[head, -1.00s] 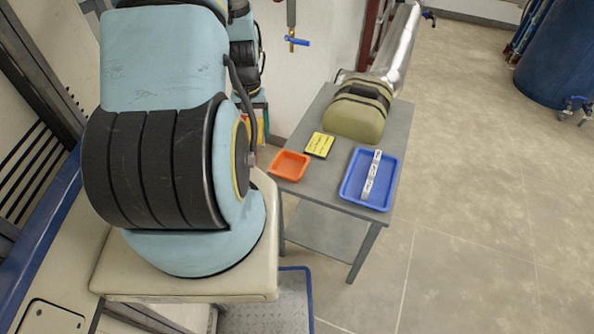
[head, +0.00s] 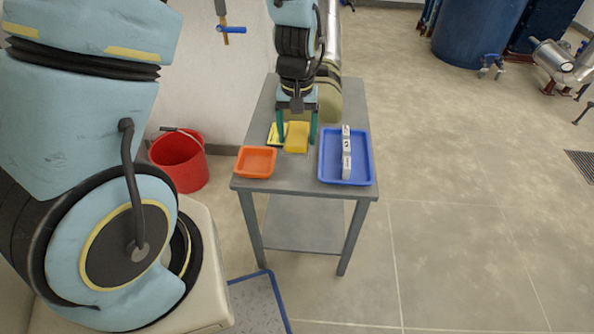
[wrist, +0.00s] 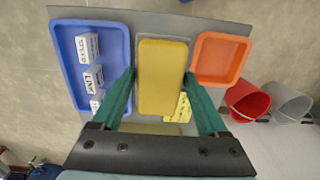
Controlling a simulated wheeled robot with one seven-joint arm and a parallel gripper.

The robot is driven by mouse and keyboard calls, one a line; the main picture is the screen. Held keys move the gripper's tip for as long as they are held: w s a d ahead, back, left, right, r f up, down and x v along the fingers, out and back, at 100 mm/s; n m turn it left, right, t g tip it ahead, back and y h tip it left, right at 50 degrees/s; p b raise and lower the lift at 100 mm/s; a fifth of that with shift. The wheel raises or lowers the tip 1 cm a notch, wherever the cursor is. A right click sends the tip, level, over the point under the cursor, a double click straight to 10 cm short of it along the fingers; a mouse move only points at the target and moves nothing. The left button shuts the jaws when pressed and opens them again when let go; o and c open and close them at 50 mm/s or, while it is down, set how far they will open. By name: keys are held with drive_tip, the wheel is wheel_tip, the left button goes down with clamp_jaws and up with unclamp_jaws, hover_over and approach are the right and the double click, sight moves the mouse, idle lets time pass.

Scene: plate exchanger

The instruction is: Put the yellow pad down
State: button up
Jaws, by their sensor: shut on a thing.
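The yellow pad (head: 297,136) is a plain rounded block held between the two green fingers of my gripper (head: 297,141). In the wrist view the pad (wrist: 163,78) lies lengthwise between the fingers of my gripper (wrist: 160,74), which are shut on its sides. The pad is over the grey table (head: 300,180), between the orange tray (head: 256,161) and the blue tray (head: 364,181). I cannot tell whether its underside touches the tabletop.
A yellow card with dark writing (wrist: 183,108) lies close beside the pad. White labelled blocks (head: 346,152) stand in the blue tray. An olive case (head: 329,97) is behind my gripper. A red bucket (head: 178,160) is on the floor. The tabletop's front strip is clear.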

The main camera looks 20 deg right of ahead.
sight(297, 170)
wheel_tip(297, 170, down, 9)
drive_tip(key=shift+f, duration=0.15)
drive_tip(key=shift+f, duration=0.1)
idle(0.3)
drive_tip(key=o, duration=1.1)
wheel_tip(297, 170, up, 12)
drive_tip(key=shift+r, duration=0.15)
drive_tip(key=a+r+n, duration=0.1)
drive_tip(key=a+r, duration=0.2)
drive_tip(key=a, duration=0.5)
drive_tip(key=w+a+r+n+t, duration=0.1)
drive_tip(key=a+r, duration=0.3)
drive_tip(key=a, duration=0.4)
drive_tip(key=a+r+n, duration=0.1)
drive_tip(key=a+r, duration=0.2)
drive_tip(key=a, duration=0.6)
drive_tip(key=shift+w+a+r+n+t, duration=0.1)
drive_tip(key=shift+w+r+n+t, duration=0.1)
drive_tip(key=shift+n+t, duration=0.15)
drive_tip(key=shift+r, duration=0.1)
